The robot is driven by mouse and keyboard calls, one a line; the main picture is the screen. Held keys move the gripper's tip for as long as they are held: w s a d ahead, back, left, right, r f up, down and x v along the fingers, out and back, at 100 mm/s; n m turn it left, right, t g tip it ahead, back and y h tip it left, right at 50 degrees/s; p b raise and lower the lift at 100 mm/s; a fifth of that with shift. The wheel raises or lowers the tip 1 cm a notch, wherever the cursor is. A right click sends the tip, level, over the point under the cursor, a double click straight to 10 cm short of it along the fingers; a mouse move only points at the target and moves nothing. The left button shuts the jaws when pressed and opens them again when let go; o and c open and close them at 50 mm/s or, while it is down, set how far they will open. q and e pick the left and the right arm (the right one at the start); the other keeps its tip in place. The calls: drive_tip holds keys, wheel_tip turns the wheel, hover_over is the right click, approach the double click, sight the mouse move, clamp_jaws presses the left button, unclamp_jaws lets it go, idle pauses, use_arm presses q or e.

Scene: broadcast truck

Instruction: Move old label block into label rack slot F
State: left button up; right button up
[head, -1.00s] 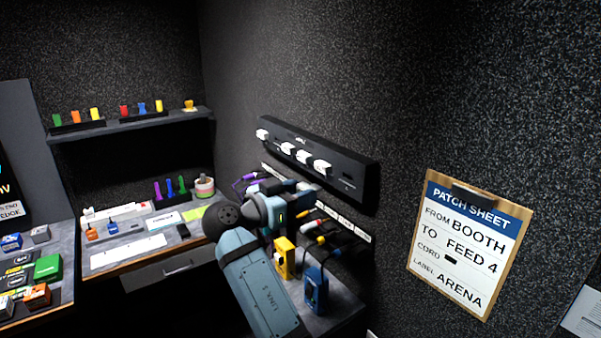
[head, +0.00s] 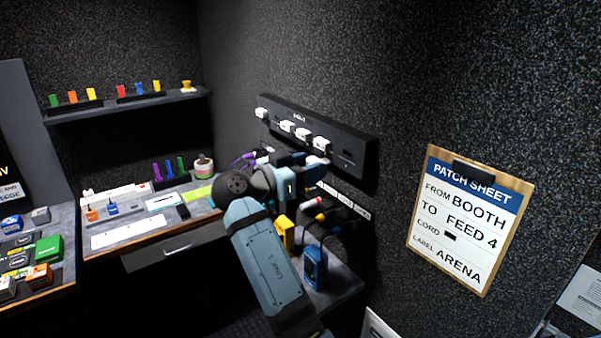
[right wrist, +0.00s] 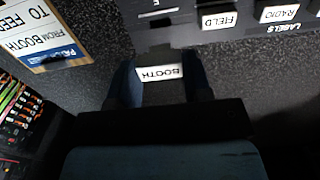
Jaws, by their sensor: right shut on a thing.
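The label rack (head: 290,112) is a long dark bar on the wall holding several white label blocks (head: 287,126). Its right end (head: 350,160) has no white block. My right gripper (head: 314,168) is just below the rack's right part. It is shut on a white label block reading BOOTH, which shows upside down between the fingers in the right wrist view (right wrist: 160,72). There, the block is apart from the rack face (right wrist: 180,32), below an empty place with a small letter I cannot read surely. FIELD (right wrist: 219,20) and RADIO (right wrist: 279,13) blocks sit beside it. My left gripper is out of view.
A patch sheet (head: 465,225) on a clipboard hangs right of the rack. Below the gripper are cords and plugs, a yellow box (head: 285,232) and a blue box (head: 314,265) on a counter. A desk (head: 160,228) with small items stands left.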

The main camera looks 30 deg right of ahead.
drive_tip(key=shift+w+d+b, duration=0.1)
drive_tip(key=shift+d+b, duration=0.2)
drive_tip(key=shift+d, duration=1.5)
drive_tip(key=shift+b, duration=0.5)
drive_tip(key=shift+b, duration=0.5)
idle(0.4)
drive_tip(key=shift+w+d+b, duration=0.2)
drive_tip(key=shift+d+b, duration=0.65)
drive_tip(key=shift+d, duration=1.15)
